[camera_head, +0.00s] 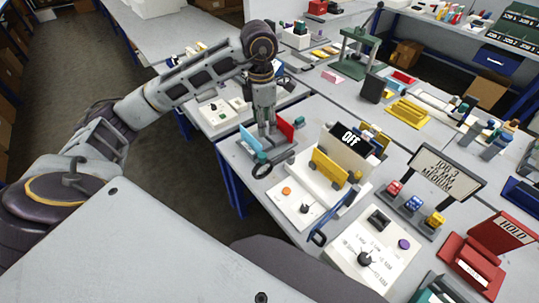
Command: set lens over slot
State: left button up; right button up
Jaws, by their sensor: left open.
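My left gripper (264,128) points straight down over a small dark stand, between its blue panel (250,138) and red panel (284,127). The gripper is open; its fingertips are small here and I cannot tell whether they touch anything. A dark ring (262,169), which may be the lens, is at the front of that stand, just below a teal knob (261,157). The slot cannot be made out for certain. My right gripper is not in view.
Further right are coloured dice (411,203), a job sign (447,172) and a red HOLD box (475,265). The bench is crowded; a green press (357,55) stands behind.

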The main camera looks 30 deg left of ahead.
aim_at(262, 155)
pick_arm(q)
jog(key=n, duration=0.3)
jog(key=a+n, duration=0.1)
jog(key=shift+s, duration=0.25)
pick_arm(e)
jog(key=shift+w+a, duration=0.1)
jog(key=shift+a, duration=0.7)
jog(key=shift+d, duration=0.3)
pick_arm(q)
notch_tip(262, 155, down, 13)
jog(key=shift+r+p, duration=0.1)
jog(key=shift+p, duration=0.7)
jog(key=shift+f, duration=0.55)
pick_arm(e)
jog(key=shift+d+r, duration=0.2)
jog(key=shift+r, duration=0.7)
